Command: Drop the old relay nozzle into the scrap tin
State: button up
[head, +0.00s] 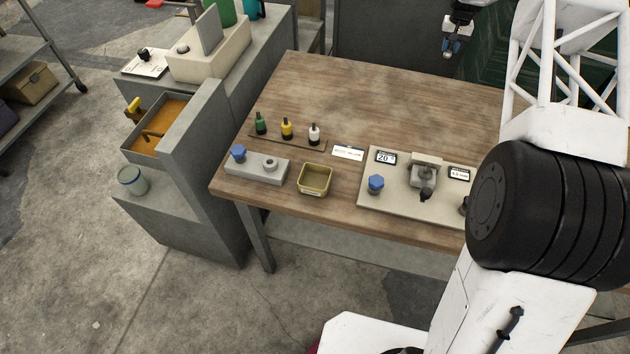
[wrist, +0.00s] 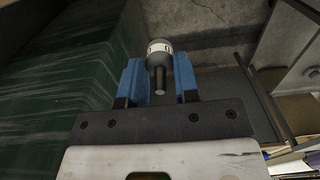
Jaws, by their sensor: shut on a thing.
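My gripper (head: 451,47) hangs at the top right of the head view, beyond the back right of the wooden table and well away from the tins. In the wrist view my gripper (wrist: 160,80) has its blue fingers on either side of a grey nozzle (wrist: 158,58) with a white band, held between them. In the head view the nozzle is too small to make out. A small square olive-yellow tin (head: 313,191), open at the top, stands near the table's front edge. It appears empty; its label is unreadable.
Left of the tin is a grey block (head: 252,172) with a blue knob; right is a beige fixture plate (head: 390,204). Behind stand several small bottles on a strip (head: 290,139). A round can (head: 132,180) sits on the grey cabinet's ledge. The table's back half (head: 370,95) is clear.

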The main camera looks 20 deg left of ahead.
jog(key=s+a+r, duration=0.3)
jog(key=s+a, duration=0.9)
jog(key=s, duration=0.1)
jog(key=s+a+r, duration=0.3)
jog(key=s+a, duration=0.9)
jog(key=s, duration=0.1)
jog(key=s+a, duration=0.3)
jog(key=s, duration=1.6)
jog(key=s+a, duration=0.2)
jog(key=s, duration=1.7)
jog(key=shift+a+f, duration=0.15)
jog(key=shift+a, duration=0.25)
jog(key=shift+w+f, duration=0.1)
jog(key=shift+f, duration=0.05)
jog(key=shift+f, duration=2.85)
